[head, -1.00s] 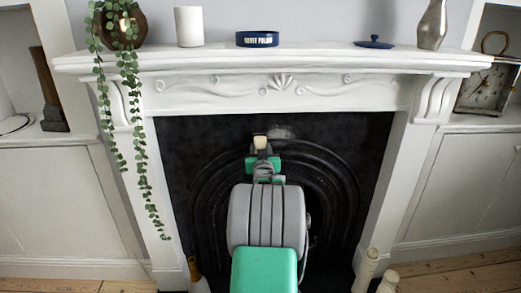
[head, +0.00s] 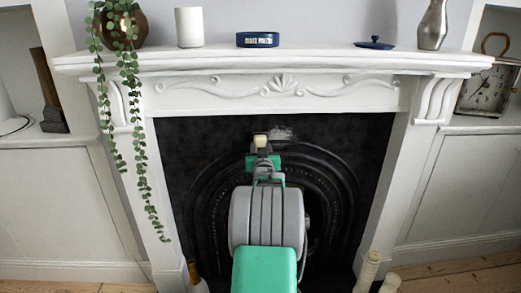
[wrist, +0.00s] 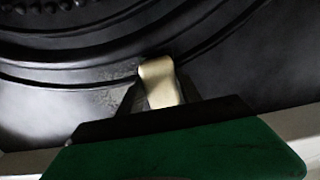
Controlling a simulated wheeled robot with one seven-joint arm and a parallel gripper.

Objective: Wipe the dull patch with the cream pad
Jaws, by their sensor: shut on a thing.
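The cream pad (head: 261,141) is a small pale block at the end of my gripper (head: 262,150), in front of the black fireplace surround. In the wrist view the pad (wrist: 158,80) sits between the dark fingers, which are shut on it. The dull patch (head: 282,133) is a greyish, mottled area on the black surround above the arch, just right of the pad. In the wrist view a speckled greyish area (wrist: 108,97) shows left of the pad. Part of the patch may be hidden behind the pad and fingers. I cannot tell whether the pad touches the surface.
The white mantel shelf (head: 340,58) juts out above. It holds a trailing plant (head: 122,30), a white candle (head: 189,27), a blue tin (head: 257,40), a blue lid (head: 375,43) and a silver vase (head: 432,25). Pale pillar-like objects (head: 368,270) stand low at right.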

